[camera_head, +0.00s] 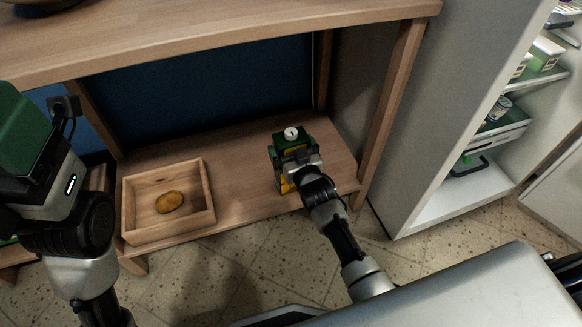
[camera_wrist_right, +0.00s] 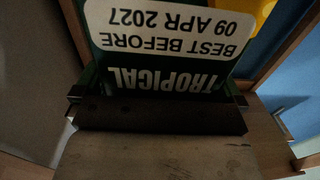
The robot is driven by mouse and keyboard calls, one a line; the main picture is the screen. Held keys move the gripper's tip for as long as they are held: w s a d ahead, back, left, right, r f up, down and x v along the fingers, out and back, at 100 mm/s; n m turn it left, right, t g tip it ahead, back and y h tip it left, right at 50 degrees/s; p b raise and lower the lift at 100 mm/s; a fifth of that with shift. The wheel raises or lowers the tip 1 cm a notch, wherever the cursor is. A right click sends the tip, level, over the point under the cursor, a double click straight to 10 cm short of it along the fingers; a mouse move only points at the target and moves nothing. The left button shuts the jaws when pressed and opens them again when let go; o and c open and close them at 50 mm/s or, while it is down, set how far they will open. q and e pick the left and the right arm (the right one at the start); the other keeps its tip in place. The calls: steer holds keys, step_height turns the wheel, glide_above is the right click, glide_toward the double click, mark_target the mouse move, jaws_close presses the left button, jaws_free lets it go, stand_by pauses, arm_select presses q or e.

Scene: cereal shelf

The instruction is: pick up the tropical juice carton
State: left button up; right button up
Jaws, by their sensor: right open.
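The tropical juice carton (camera_head: 283,146) stands upright on the low wooden shelf in the head view, dark green with a white cap and some yellow. My right gripper (camera_head: 300,158) is at its near side and hides part of it. In the right wrist view the carton (camera_wrist_right: 160,68) shows close up, its "TROPICAL" lettering and white date label upside down. The open right jaws (camera_wrist_right: 175,104) sit at either side of the carton's lower edge in that picture; contact cannot be told. My left arm is at the left edge of the head view; its jaws cannot be made out.
A wooden tray (camera_head: 140,232) holding a yellow-brown potato-like item (camera_head: 169,202) stands left of the carton on the shelf (camera_head: 240,190). A wooden post (camera_head: 392,110) rises to the right. A white shelf unit (camera_head: 430,200) with goods stands further right. Bare shelf lies between tray and carton.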

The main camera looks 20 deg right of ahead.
steer(key=shift+w, duration=0.15)
steer(key=c, duration=1.4)
steer(key=shift+r, duration=0.15)
steer(key=shift+c, duration=0.6)
steer(key=shift+r, duration=0.2)
